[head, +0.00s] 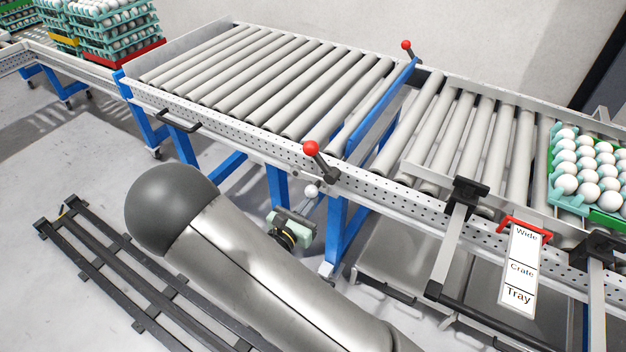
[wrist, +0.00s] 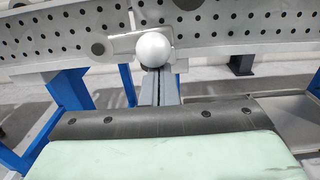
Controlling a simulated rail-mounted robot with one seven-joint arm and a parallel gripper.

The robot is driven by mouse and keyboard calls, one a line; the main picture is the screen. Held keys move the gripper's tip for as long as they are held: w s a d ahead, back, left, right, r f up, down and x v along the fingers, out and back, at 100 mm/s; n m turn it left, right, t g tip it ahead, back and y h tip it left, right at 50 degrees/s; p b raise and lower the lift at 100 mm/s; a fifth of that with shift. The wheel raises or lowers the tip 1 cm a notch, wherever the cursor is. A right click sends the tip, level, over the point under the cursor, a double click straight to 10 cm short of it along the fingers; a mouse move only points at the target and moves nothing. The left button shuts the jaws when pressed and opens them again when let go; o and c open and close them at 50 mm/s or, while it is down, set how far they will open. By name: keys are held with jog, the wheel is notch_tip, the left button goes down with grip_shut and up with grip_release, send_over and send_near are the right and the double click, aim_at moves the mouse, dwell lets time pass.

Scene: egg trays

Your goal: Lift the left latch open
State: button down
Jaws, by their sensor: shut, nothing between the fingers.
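A white ball knob (head: 311,191) on a short lever hangs at the conveyor's front rail, below a red-knobbed lever (head: 312,148). I take the white-knobbed lever as the left latch, but cannot be sure. In the wrist view, the white knob (wrist: 152,48) stands in front of the perforated rail, with a pale bracket behind it. My gripper (wrist: 161,74) is shut and empty, its grey fingers pointing at the knob's underside. Whether they touch it cannot be told. In the head view, my gripper (head: 306,205) is just below the knob, partly hidden by my arm.
The roller conveyor's perforated front rail (head: 225,130) runs above my gripper, with blue legs (head: 338,225) close by. A second red knob (head: 406,45) stands at the far side. A label (head: 519,268) and an egg tray (head: 568,203) are at the right.

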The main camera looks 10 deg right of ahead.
aim_at(308, 191)
jog(key=shift+d+r, duration=0.1)
jog(key=shift+r, duration=0.2)
jog(key=shift+r+p, duration=0.95)
jog(key=shift+r, duration=0.05)
jog(key=shift+r+p, duration=0.35)
jog(key=shift+r, duration=0.05)
jog(key=shift+w+r+p, duration=0.1)
jog(key=shift+r+p, duration=0.4)
jog(key=shift+r, duration=0.1)
jog(key=shift+a, duration=0.2)
